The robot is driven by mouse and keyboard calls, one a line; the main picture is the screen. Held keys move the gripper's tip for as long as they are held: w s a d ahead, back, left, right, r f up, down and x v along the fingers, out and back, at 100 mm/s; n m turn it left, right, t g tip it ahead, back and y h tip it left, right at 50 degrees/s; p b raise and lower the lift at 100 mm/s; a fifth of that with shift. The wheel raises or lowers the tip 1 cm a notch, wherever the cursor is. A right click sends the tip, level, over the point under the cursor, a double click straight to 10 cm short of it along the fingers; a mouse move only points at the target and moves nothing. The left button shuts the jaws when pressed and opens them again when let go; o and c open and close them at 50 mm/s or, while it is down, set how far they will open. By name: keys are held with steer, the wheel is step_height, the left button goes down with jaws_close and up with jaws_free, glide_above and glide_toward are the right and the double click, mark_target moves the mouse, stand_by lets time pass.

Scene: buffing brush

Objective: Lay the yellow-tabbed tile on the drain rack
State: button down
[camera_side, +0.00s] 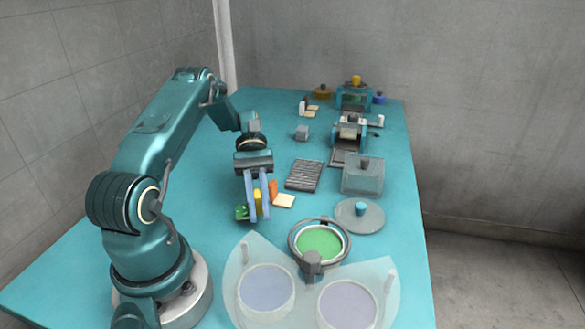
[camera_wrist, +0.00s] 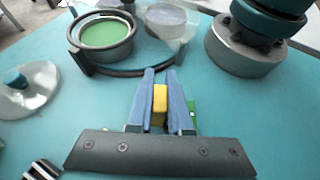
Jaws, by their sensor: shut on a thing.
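My gripper (camera_side: 257,214) points down low over the left-middle of the table, its two blue fingers closed on the yellow tab (camera_side: 257,198) of the yellow-tabbed tile. In the wrist view the yellow tab (camera_wrist: 159,98) sits between the blue fingertips (camera_wrist: 160,76). The tile's body is hidden behind the fingers, so I cannot tell whether it touches the table. The dark slatted drain rack (camera_side: 304,175) lies to the right of and beyond my gripper. Its slats also show at the bottom left of the wrist view (camera_wrist: 42,170). I see no tile on it.
A green piece (camera_side: 241,212) is close left of my fingers. An orange tab (camera_side: 273,186) and a cream tile (camera_side: 285,201) are close right. A green-filled round basin (camera_side: 320,243), a clear box (camera_side: 362,175) and a clear disc with a blue knob (camera_side: 360,214) stand farther right.

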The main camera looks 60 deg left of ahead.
steer(key=w+n+t, duration=0.1)
steer(key=w+t, duration=0.1)
steer(key=w+r+n+t, duration=0.1)
steer(key=w+n+t, duration=0.1)
steer(key=w, duration=0.1)
steer(key=w+r+n+t+h, duration=0.1)
steer(key=w+n, duration=0.1)
steer(key=shift+w+d+t, duration=0.15)
steer(key=shift+d+t, duration=0.1)
steer(key=shift+t, duration=0.15)
steer(key=w+n+t, duration=0.1)
steer(key=w+a+r+n+t, duration=0.1)
steer(key=w, duration=0.1)
steer(key=w+n+t+y, duration=0.1)
steer(key=shift+w+a+r, duration=0.15)
steer(key=shift+w+a, duration=0.1)
steer(key=shift+w, duration=0.1)
steer(key=w+a+r+n+t+y, duration=0.2)
steer(key=w+a+n+t, duration=0.2)
steer(key=w, duration=0.1)
step_height(320, 180, up, 2)
steer(key=n+t+y, duration=0.3)
steer(key=n+y, duration=0.2)
glide_above(318, 161)
steer(key=shift+n, duration=0.3)
step_height(318, 161, down, 7)
steer(key=shift+a+f, duration=0.1)
steer(key=shift+f, duration=0.2)
